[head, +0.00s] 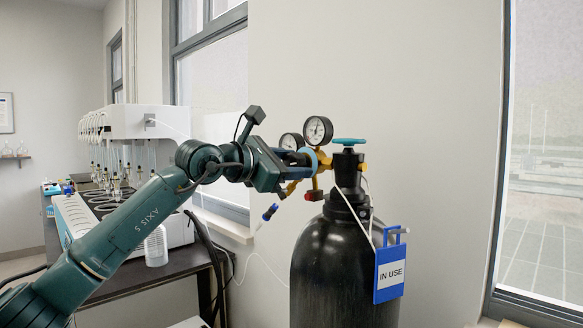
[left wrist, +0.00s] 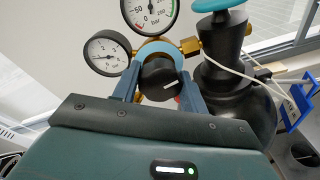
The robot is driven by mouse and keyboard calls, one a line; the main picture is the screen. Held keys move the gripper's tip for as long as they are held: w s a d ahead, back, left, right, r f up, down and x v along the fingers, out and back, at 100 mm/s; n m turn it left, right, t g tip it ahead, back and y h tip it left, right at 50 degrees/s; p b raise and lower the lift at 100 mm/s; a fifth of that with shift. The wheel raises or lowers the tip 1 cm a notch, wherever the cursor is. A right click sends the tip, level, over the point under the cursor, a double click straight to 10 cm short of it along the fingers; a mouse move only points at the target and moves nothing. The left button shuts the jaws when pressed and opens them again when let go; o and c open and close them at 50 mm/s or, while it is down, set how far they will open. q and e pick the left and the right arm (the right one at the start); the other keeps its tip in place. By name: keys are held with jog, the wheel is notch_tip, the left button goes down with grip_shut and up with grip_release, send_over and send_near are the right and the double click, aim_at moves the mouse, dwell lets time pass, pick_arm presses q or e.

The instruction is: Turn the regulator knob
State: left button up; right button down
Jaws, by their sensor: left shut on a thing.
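The regulator knob (left wrist: 160,78) is black with a white pointer line and shows in the left wrist view between my two blue fingers. My left gripper (left wrist: 160,90) is shut on it, one finger at each side. Two round gauges sit above: the larger gauge (head: 318,130) and the smaller gauge (head: 291,142), partly hidden. My right gripper is in neither view.
The black gas cylinder (head: 335,262) stands by the wall with a teal valve wheel (head: 348,141) on top. A blue "IN USE" tag (head: 390,272) hangs from it. A white distiller (head: 140,122) stands on the bench at the left. A thin white hose (head: 262,262) runs below my arm.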

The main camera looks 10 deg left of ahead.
pick_arm(q)
jog(key=m+b, duration=0.1)
jog(key=m, duration=0.5)
jog(key=shift+f+y, duration=0.1)
jog(key=shift+y, duration=0.3)
jog(key=m, duration=0.4)
jog(key=shift+d+t+b, duration=0.1)
jog(key=shift+t+b, duration=0.3)
jog(key=shift+m, duration=0.4)
